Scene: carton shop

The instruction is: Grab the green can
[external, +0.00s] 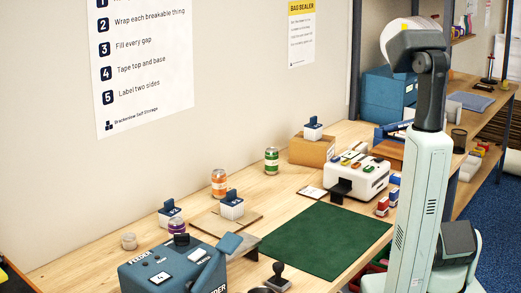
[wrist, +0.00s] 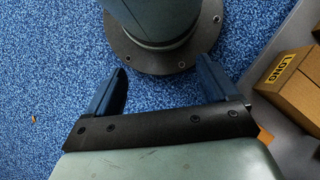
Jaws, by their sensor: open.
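The green can (external: 271,160) stands upright on the wooden bench near the wall, in the middle of the external view. It has a green label with a pale band. My gripper (wrist: 161,66) shows in the wrist view with its two dark blue fingers spread apart and nothing between them. It points down over the blue carpet and my own base, well away from the can. In the external view I cannot make out the fingers. The can does not show in the wrist view.
An orange can (external: 219,183) stands left of the green one. A cardboard box (external: 312,149) is close on its right, with a white machine (external: 356,178) beyond. A green mat (external: 325,240) lies clear in front. Cartons (wrist: 290,85) lie at right in the wrist view.

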